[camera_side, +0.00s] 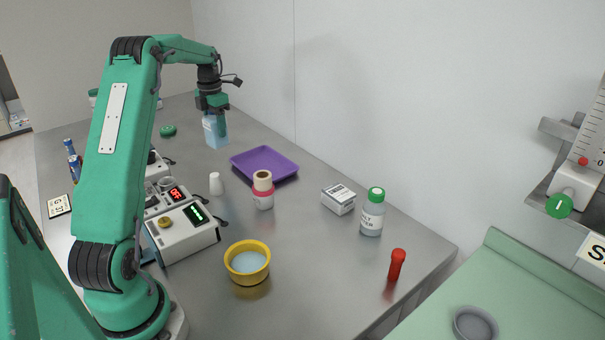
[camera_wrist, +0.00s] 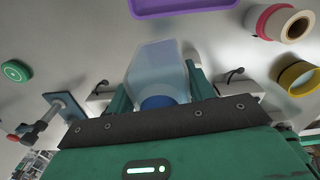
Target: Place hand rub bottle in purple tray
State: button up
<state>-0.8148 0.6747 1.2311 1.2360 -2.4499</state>
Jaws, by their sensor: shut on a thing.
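The hand rub bottle (camera_side: 214,132) is a pale blue, see-through block-shaped bottle. My gripper (camera_side: 217,118) is shut on it near the back of the steel table. In the wrist view the bottle (camera_wrist: 158,75) sits between my gripper's green fingers (camera_wrist: 165,85), with a dark blue part at its near end. The purple tray (camera_side: 264,164) lies flat and empty on the table, to the right of the bottle and nearer the side camera. The tray's edge (camera_wrist: 180,6) shows at the top of the wrist view. I cannot tell whether the bottle's base touches the table.
A tape roll (camera_side: 263,190) and a small white bottle (camera_side: 216,184) stand in front of the tray. A white box (camera_side: 338,199), a green-capped bottle (camera_side: 373,212), a yellow bowl (camera_side: 247,263) and a device with a display (camera_side: 183,232) are nearer. A green lid (camera_side: 168,130) lies left of the bottle.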

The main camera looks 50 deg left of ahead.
jog(key=w+d+m, duration=0.1)
jog(key=w+d, duration=0.4)
jog(key=d, duration=0.5)
jog(key=w+d, duration=0.5)
jog(key=d, duration=0.5)
jog(key=shift+s+a+f, duration=0.1)
jog(key=shift+a+f, duration=1.6)
jog(key=shift+a, duration=0.3)
jog(key=shift+s+a+f, duration=0.1)
jog(key=shift+a+f, duration=1.65)
jog(key=shift+a, duration=0.2)
jog(key=shift+s+a+f, duration=0.1)
jog(key=shift+a+f, duration=1.6)
jog(key=shift+a, duration=0.3)
jog(key=shift+f, duration=0.15)
jog(key=o, duration=1.2)
jog(key=shift+o, duration=0.2)
notch_tip(320, 180, up, 12)
